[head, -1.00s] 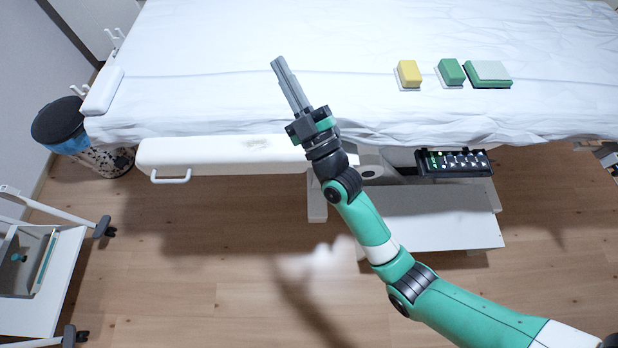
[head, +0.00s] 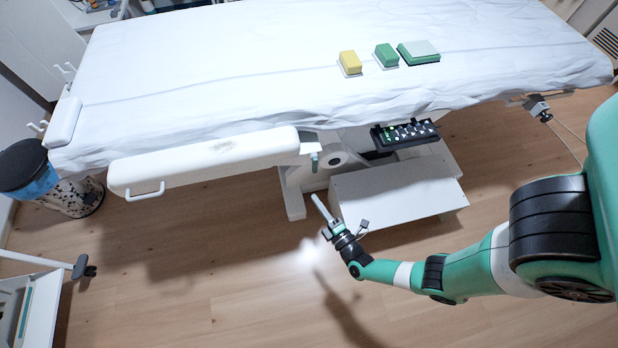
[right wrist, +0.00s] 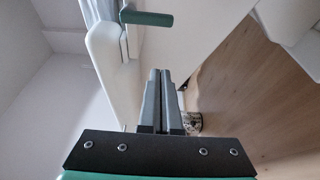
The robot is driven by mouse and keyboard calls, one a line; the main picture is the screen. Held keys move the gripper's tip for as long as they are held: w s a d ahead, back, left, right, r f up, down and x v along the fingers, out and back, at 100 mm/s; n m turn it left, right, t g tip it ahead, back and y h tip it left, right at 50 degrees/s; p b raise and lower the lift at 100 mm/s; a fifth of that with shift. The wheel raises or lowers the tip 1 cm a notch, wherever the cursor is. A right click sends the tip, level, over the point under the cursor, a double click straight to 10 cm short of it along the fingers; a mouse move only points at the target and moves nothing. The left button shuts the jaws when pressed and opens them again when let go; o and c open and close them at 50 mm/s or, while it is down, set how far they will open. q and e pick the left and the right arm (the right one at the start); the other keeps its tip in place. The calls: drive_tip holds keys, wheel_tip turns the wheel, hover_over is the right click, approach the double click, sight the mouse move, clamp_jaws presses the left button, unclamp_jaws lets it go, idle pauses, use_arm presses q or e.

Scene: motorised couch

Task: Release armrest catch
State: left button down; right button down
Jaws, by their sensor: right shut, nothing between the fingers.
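The white padded armrest (head: 205,160) runs along the couch's near side, with a white loop handle (head: 146,192) at its left end. A small green lever (head: 314,161), which looks like the catch, hangs below the armrest's right end. In the right wrist view the green lever (right wrist: 147,17) shows at the top, beyond my fingertips and apart from them. My right gripper (head: 318,200) is shut and empty, below and in front of the couch edge, pointing up and left. It also shows in the right wrist view (right wrist: 160,74). My left gripper is out of view.
The sheeted couch (head: 220,65) carries a yellow block (head: 350,62) and green blocks. A black button panel (head: 405,134) hangs under its edge, above a white base cover (head: 395,190). A bin (head: 50,180) and a trolley (head: 30,300) stand left. Floor in front is open.

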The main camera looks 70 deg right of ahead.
sight(315, 163)
drive_tip(key=w+d+b, duration=0.5)
drive_tip(key=d+b, duration=0.1)
drive_tip(key=d, duration=0.2)
drive_tip(key=shift+d, duration=0.15)
idle(0.4)
drive_tip(key=shift+r, duration=0.1)
drive_tip(key=shift+s, duration=0.1)
